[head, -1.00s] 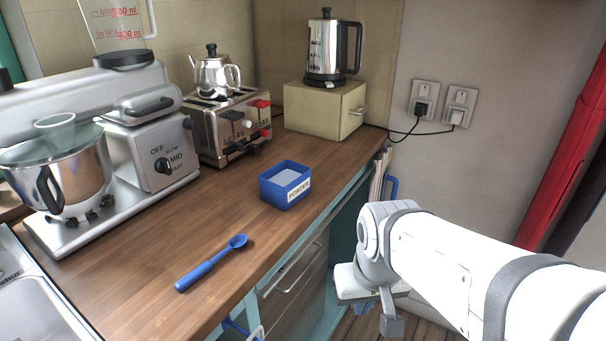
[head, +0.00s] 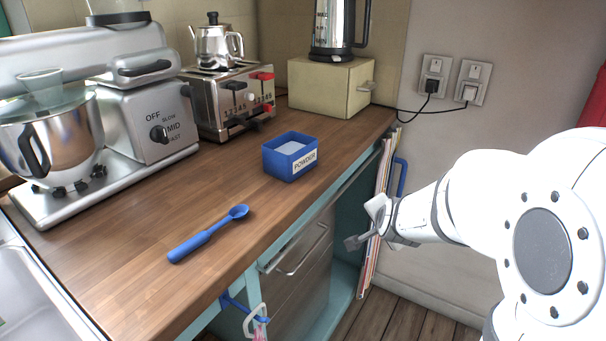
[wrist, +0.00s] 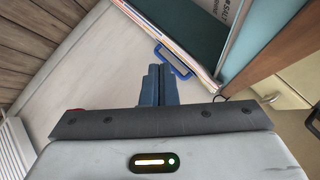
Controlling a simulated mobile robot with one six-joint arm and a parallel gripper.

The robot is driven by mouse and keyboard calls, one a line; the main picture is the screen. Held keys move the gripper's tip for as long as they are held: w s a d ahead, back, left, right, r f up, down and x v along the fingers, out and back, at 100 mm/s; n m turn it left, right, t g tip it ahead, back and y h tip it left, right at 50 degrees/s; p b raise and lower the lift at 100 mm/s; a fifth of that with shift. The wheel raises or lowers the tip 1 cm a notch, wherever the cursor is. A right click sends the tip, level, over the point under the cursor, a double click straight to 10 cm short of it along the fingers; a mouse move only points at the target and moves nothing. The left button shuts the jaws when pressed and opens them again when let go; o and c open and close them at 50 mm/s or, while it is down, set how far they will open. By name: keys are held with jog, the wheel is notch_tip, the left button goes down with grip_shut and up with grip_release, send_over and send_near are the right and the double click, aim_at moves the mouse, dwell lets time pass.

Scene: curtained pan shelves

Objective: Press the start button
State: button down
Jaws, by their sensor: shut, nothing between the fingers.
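I cannot make out a part marked as a start button in either view. The stand mixer (head: 95,110) is on the left of the counter in the head view. Its dark speed knob (head: 159,134) is ringed by the words OFF, SLOW, MID and FAST. The toaster (head: 229,102) has dark and red knobs on its front. In the wrist view my gripper (wrist: 158,72) has its two blue-grey fingers together with nothing between them. It points past the shelf edge and a blue handle (wrist: 173,61), apart from the mixer and toaster.
A blue powder box (head: 290,157) and a blue spoon (head: 208,234) lie on the wooden counter. A teapot (head: 217,45) stands on the toaster. A kettle (head: 338,25) stands on a beige box (head: 330,88). The counter's middle is mostly clear.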

jog(key=w+f+m+t+y+b, duration=0.4)
jog(key=w+f+m+t+b, duration=0.3)
jog(key=w+m, duration=0.5)
jog(key=shift+a+f+t+b, duration=0.25)
jog(key=shift+a+t+b, duration=0.15)
jog(key=shift+t, duration=0.5)
jog(key=shift+a, duration=0.1)
